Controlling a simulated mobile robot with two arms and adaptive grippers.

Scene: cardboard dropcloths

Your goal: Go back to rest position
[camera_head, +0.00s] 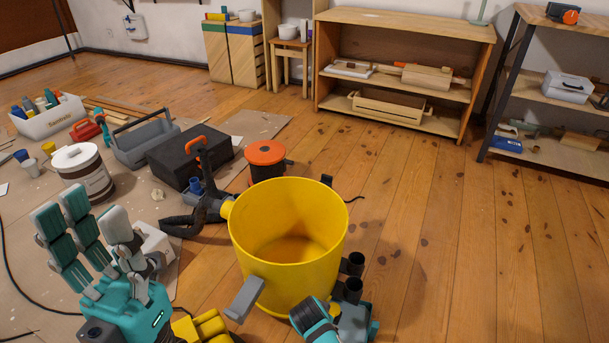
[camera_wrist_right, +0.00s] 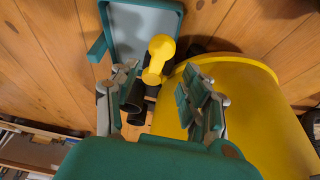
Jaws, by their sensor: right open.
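My left gripper (camera_head: 98,235) is at the lower left in the head view. Its teal and grey fingers point up and are spread apart, with nothing between them. In the right wrist view, my right gripper (camera_wrist_right: 165,102) has its fingers apart beside the yellow bucket (camera_wrist_right: 245,105). Black cylinders and a yellow knobbed piece (camera_wrist_right: 160,55) show beyond and between these fingers; I cannot tell whether they touch. In the head view the yellow bucket (camera_head: 290,235) stands upright, open-topped and empty-looking, close in front of me.
A black box (camera_head: 190,155), a cable reel (camera_head: 265,160), a grey tool tray (camera_head: 145,142) and a white bucket (camera_head: 82,178) crowd the left floor. A wooden shelf (camera_head: 400,22) and a metal-framed rack (camera_head: 505,80) stand at the back. The right floor is clear.

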